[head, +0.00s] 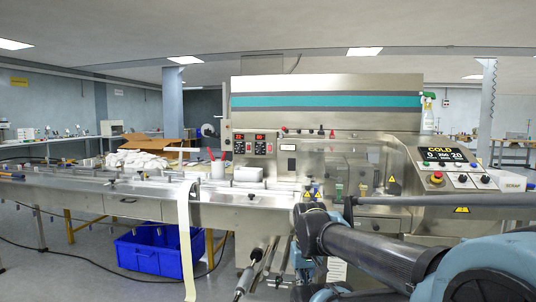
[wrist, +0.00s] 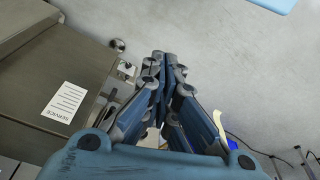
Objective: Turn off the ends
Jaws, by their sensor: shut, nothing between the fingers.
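The flow wrapper's metal control panel (head: 255,146) stands left of centre in the head view. It carries several small red-lit displays with controls too small to read. A row of small knobs and switches (head: 308,132) runs along the ledge to its right, some black and some red. No label naming the ends is legible. My gripper shows in the wrist view (wrist: 163,60), its blue-grey fingers together and empty. It is beside a metal cabinet with a "SERVICE" label (wrist: 64,103), over grey floor. In the head view my arm reaches in from the lower right, below the panel.
A tilted operator screen (head: 445,155) reads "COLD", with a red button (head: 437,178) below it. A long conveyor (head: 100,193) extends left. A blue crate (head: 160,250) is under it, beside a hanging pale film strip (head: 187,240). A dark horizontal bar (head: 450,200) crosses the right side.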

